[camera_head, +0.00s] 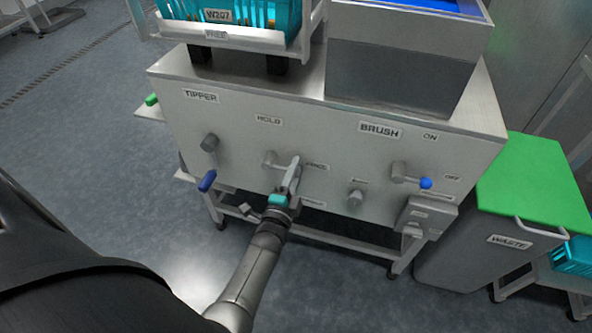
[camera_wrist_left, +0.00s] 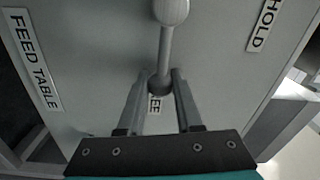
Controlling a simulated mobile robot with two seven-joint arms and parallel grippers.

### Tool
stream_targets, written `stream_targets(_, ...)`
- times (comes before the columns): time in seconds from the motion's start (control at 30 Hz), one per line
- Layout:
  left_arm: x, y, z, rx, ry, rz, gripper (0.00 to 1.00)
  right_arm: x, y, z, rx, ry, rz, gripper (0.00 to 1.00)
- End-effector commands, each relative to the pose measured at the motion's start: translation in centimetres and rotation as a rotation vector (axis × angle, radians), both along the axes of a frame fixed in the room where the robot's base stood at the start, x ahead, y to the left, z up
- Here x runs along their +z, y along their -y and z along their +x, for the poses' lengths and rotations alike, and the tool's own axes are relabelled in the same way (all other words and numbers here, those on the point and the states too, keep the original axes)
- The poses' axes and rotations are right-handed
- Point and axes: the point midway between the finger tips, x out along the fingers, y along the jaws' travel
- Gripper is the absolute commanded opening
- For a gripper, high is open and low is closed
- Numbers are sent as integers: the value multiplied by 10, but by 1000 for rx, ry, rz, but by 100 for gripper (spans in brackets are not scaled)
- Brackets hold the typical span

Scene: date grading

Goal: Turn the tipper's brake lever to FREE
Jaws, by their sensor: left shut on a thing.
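The brake lever's hub (camera_head: 269,159) sticks out of the tipper panel below the HOLD label (camera_head: 268,119). Its arm points right, toward the small FREE label (camera_head: 316,167). My left gripper (camera_head: 291,178) is shut on the lever's end and hides it in the head view. In the left wrist view the grey lever arm (camera_wrist_left: 165,45) runs down from its round hub (camera_wrist_left: 172,9) to a dark ball (camera_wrist_left: 160,84) between my fingertips (camera_wrist_left: 160,80). The FREE label (camera_wrist_left: 155,104) lies behind the ball, partly hidden. My right gripper is not in view.
Left of the brake is another lever with a blue handle (camera_head: 207,181). Right are a small knob (camera_head: 355,197) and the brush lever with a blue ball (camera_head: 425,183). A crate (camera_head: 232,14) stands above on the tipper. A green-lidded waste bin (camera_head: 525,185) stands at right.

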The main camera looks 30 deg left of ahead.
Motion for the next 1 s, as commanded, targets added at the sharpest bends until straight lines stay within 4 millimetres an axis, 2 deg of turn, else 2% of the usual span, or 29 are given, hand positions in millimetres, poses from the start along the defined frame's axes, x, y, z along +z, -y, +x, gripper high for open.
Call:
stream_targets(0.5, -3, 0, -1, 0, -10, 21, 0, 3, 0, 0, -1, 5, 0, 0)
stream_targets(0.53, -3, 0, -1, 0, -10, 20, 35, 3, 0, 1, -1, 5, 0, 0)
stream_targets(0.8, -2, 0, 0, 0, -8, 20, 64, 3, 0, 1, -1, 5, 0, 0)
stream_targets(1.0, -2, -1, 0, 1, -6, 19, 64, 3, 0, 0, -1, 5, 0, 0)
